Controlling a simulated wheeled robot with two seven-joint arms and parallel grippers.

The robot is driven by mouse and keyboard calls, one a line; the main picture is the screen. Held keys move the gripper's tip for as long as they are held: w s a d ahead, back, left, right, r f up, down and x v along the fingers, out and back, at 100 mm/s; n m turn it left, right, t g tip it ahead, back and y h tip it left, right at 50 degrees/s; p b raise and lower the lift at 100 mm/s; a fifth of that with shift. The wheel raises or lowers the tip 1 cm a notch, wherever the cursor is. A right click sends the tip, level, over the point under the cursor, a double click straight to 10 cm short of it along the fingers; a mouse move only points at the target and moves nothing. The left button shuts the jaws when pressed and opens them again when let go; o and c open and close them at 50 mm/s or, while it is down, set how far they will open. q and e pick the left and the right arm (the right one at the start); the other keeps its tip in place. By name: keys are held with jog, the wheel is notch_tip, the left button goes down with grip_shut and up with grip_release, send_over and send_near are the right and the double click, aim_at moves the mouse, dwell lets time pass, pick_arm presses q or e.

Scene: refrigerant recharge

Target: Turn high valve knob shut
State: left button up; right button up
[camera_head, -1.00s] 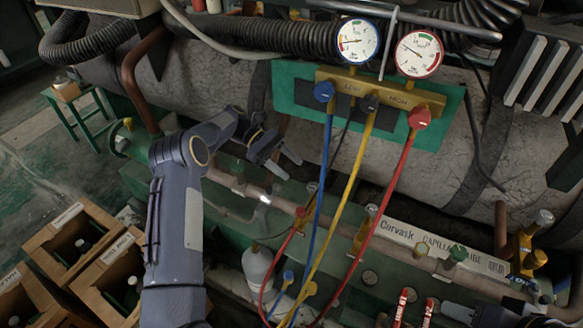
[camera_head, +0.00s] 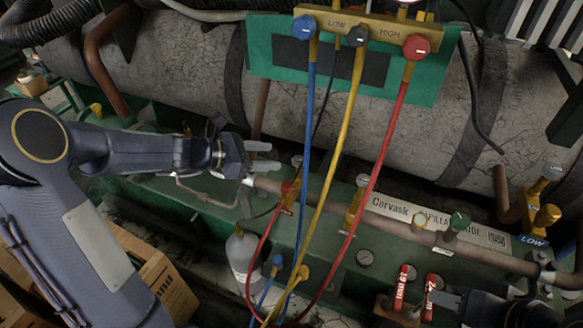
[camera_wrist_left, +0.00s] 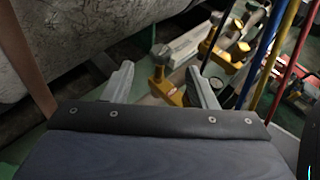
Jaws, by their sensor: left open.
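The red high valve knob (camera_head: 416,47) sits on the right end of the brass manifold (camera_head: 385,32), under the printed word HIGH. A red hose (camera_head: 388,140) hangs below it. My left gripper (camera_head: 265,156) is left of and below the knob, well apart from it, over the green base. Its two fingers are spread and empty; they also show in the left wrist view (camera_wrist_left: 163,82), with yellow fittings (camera_wrist_left: 172,90) beyond them.
Blue (camera_head: 311,110) and yellow (camera_head: 345,130) hoses hang between my left gripper and the red hose. A grey bottle (camera_head: 241,255) stands below. A large pipe (camera_head: 190,65) runs behind. Wooden crates (camera_head: 150,275) are at the lower left.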

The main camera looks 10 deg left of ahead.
aim_at(295, 160)
pick_arm(q)
jog(key=x, duration=0.2)
jog(key=b+x, duration=0.1)
jog(key=x, duration=0.2)
jog(key=b+x, duration=0.1)
jog(key=x, duration=0.1)
jog(key=shift+d+f, duration=0.25)
jog(key=shift+f, duration=0.15)
jog(key=shift+c, duration=0.4)
jog(key=c, duration=0.9)
jog(key=shift+w+r+m+g+p, duration=0.1)
jog(key=shift+r+m+g+p, duration=0.25)
jog(key=shift+p, duration=0.85)
jog(key=shift+a+f+h+p, duration=0.1)
jog(key=shift+h+p, duration=0.2)
jog(key=shift+f+m+g, duration=0.2)
jog(key=shift+m+g, duration=0.05)
